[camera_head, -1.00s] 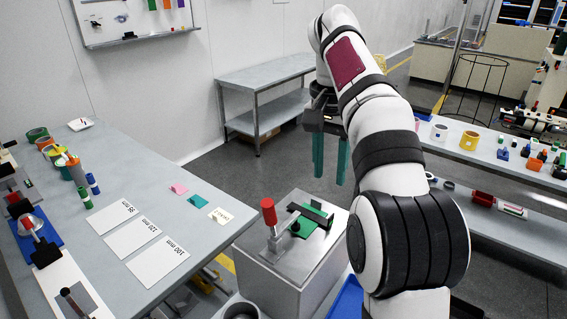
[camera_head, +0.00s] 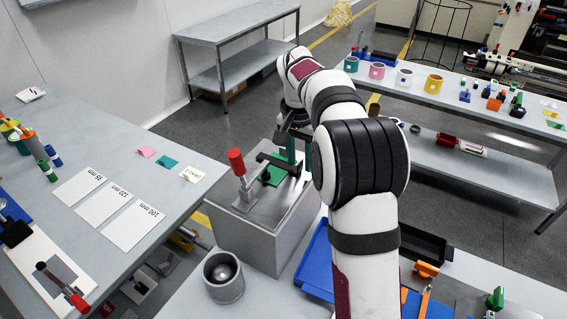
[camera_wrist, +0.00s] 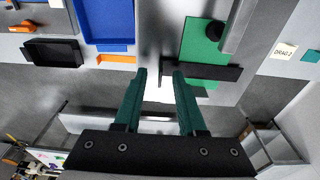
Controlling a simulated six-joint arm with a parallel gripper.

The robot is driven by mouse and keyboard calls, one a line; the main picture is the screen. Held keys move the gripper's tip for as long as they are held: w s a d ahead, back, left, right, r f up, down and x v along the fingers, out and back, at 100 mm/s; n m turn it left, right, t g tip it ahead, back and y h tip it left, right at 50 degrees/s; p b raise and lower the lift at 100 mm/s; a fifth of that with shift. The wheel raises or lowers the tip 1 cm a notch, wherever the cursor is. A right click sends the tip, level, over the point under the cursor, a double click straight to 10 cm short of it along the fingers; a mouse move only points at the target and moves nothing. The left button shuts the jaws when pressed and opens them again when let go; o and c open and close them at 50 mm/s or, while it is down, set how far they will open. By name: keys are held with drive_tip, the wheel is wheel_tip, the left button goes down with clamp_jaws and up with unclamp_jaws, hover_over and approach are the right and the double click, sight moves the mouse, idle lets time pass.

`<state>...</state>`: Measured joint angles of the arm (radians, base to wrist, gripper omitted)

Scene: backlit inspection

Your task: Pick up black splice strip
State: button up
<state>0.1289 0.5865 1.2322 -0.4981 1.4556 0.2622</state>
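A black bar (camera_head: 276,161), which appears to be the black splice strip, lies across a green plate (camera_head: 270,178) on top of a grey metal block (camera_head: 262,228). In the wrist view the strip (camera_wrist: 215,73) crosses the green plate (camera_wrist: 205,48), with its left end ahead of the space between my fingers. My gripper (camera_wrist: 159,76) has two teal fingers, apart and empty. In the head view my gripper (camera_head: 298,152) is over the block's far side, partly hidden by my arm, and I cannot tell its height. A red-handled clamp (camera_head: 237,162) stands beside the strip.
A grey cup with a ball (camera_head: 223,277) stands in front of the block. A blue tray (camera_head: 312,258) and a black tray (camera_head: 425,241) are to its right. The left table (camera_head: 150,190) holds labelled cards.

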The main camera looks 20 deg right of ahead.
drive_tip(key=shift+f, duration=0.25)
clamp_jaws()
drive_tip(key=shift+r, duration=0.6)
wheel_tip(320, 180, up, 3)
drive_tip(key=shift+w, duration=0.1)
drive_tip(key=s+d+r, duration=0.7)
drive_tip(key=d, duration=0.2)
drive_tip(key=shift+s, duration=0.35)
idle(1.2)
